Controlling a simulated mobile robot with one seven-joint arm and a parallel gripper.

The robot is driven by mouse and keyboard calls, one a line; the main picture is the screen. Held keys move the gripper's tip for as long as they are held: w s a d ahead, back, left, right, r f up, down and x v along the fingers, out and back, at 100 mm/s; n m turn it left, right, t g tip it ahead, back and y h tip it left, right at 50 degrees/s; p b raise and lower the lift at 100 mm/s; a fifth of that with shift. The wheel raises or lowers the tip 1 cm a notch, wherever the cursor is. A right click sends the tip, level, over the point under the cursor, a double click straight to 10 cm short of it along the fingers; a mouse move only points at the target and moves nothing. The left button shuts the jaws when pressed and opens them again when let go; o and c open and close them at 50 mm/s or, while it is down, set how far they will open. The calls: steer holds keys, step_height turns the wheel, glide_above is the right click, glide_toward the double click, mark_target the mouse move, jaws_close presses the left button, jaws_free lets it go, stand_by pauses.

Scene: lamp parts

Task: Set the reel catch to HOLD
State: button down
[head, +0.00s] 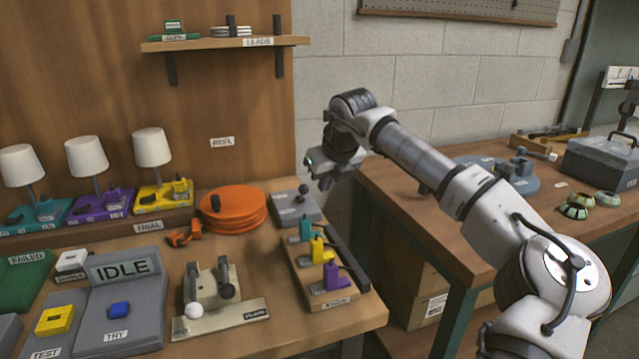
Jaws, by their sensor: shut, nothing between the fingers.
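The orange reel (237,212) lies flat on the bench, with a small dark piece on its left part. Right of it is a grey box (312,215) with a short dark knob or lever standing on top (303,192); it looks like the reel catch. Its markings, including HOLD, are too small to read, so I cannot tell its setting. My gripper (324,184) is shut and empty. It hangs above and right of the knob in the picture, seemingly apart from it.
A wooden rack (331,300) with teal, yellow and purple parts stands in front of the grey box. A beige fixture (214,290) with dark levers and a white ball is front left. Three lamps (85,155) stand at left. A second table (400,195) is right.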

mark_target(302, 194)
steer(key=p+x, duration=0.1)
steer(key=x, duration=0.8)
steer(key=shift+a, duration=0.1)
steer(key=shift+w+a+r+p, duration=0.3)
steer(key=shift+w+p, duration=0.1)
steer(key=shift+w, duration=0.15)
steer(key=shift+w+a+r+p, duration=0.25)
steer(key=shift+w+r+p, duration=0.1)
steer(key=shift+w, duration=0.15)
steer(key=shift+w+a, duration=0.25)
steer(key=shift+w, duration=0.35)
steer(key=shift+r, duration=0.1)
